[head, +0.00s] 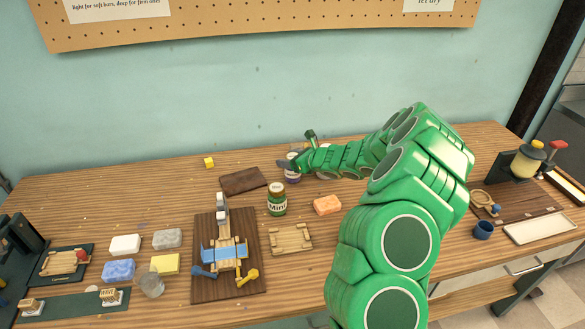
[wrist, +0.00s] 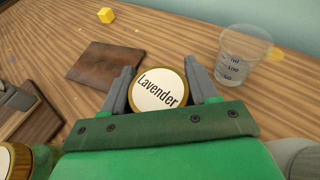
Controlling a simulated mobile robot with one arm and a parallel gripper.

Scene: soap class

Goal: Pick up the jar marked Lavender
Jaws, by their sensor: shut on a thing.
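The Lavender jar (wrist: 160,90) shows in the wrist view, its round white lid label reading "Lavender" inside a golden rim. My gripper (wrist: 161,88) has a grey finger on each side of it and is shut on the jar. In the head view my gripper (head: 293,164) is at the back of the table, with the jar (head: 292,178) mostly hidden behind it. I cannot tell whether the jar touches the table.
A jar marked Mint (head: 277,203) stands in front of my gripper. A brown slab (head: 243,181) lies to the left. A clear measuring cup (wrist: 240,58) stands close on the right in the wrist view. An orange soap bar (head: 327,205) lies near my arm.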

